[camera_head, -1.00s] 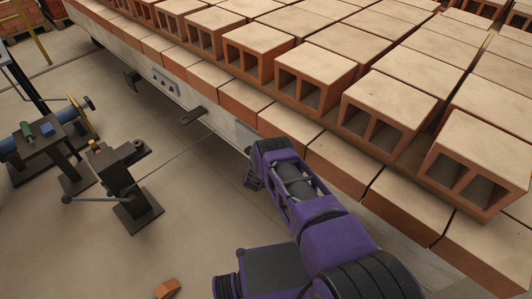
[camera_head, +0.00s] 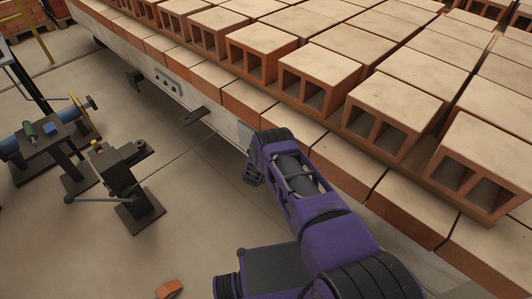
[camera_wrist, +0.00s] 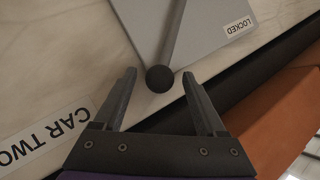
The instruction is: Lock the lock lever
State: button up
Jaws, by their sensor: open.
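The lock lever (camera_wrist: 174,45) is a grey rod with a round black knob (camera_wrist: 159,79) at its near end. It lies over a grey plate (camera_wrist: 212,42) whose white label (camera_wrist: 238,26) reads LOCKED, to the right of the rod. My gripper (camera_wrist: 159,75) is open. In the wrist view the knob appears between its fingertips, with a gap on each side; depth is hard to tell. In the head view my arm hides the lever, and the gripper is mostly hidden at the car's side.
A car (camera_head: 215,127) carries rows of hollow bricks (camera_head: 395,95) close beside my arm. In the wrist view a label (camera_wrist: 45,137) reads CAR TWO. A dark stand with a handle (camera_head: 124,170) is at left. A brick fragment (camera_head: 168,289) lies on open floor.

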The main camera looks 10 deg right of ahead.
jog(key=p+v, duration=0.3)
jog(key=v, duration=1.4)
jog(key=shift+p, duration=0.4)
jog(key=shift+s+a, duration=0.15)
notch_tip(320, 180, down, 7)
jog(key=s+a+n+t+h+b, duration=0.1)
jog(key=s+n+t+h+b, duration=0.1)
jog(key=n+t, duration=0.3)
jog(key=shift+n+g, duration=0.4)
jog(key=shift+g, duration=0.1)
jog(key=b+x, duration=0.3)
jog(key=x, duration=1.4)
jog(key=shift+w+d+r, duration=0.15)
jog(key=shift+c, duration=0.2)
grip_shut()
